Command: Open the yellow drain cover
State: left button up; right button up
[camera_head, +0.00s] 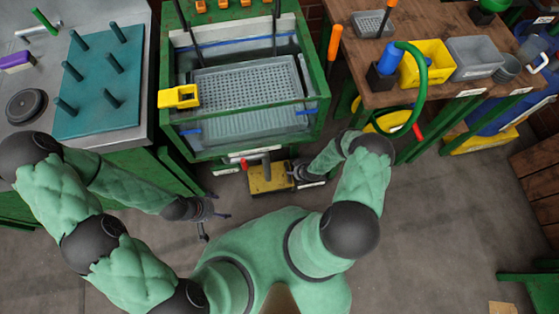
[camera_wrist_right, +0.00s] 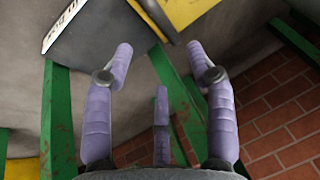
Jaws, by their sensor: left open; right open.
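A yellow drain cover (camera_head: 268,179) sits low below the front of the green-framed wash basin, with a red-and-grey handle-like part standing at its back. A yellow part (camera_wrist_right: 190,10) also shows at the top of the right wrist view, beside a dark grey panel with a white label. My right gripper (camera_head: 303,172) is just right of the cover in the head view, its fingers partly hidden. In the right wrist view its purple fingers (camera_wrist_right: 161,62) are spread and empty. My left gripper (camera_head: 210,210) is open and empty over the floor, left of and nearer than the cover.
The basin (camera_head: 245,133) holds a grey perforated tray, with a yellow clip (camera_head: 180,97) on its left rim. A pegged teal board (camera_head: 97,84) lies on the left bench. A wooden table (camera_head: 355,55) with bins and a green hose stands right. Green legs and brick appear near my right fingers.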

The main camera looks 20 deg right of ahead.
jog(key=b+x, duration=0.6)
jog(key=x, duration=0.5)
jog(key=shift+w+d, duration=0.15)
grip_shut()
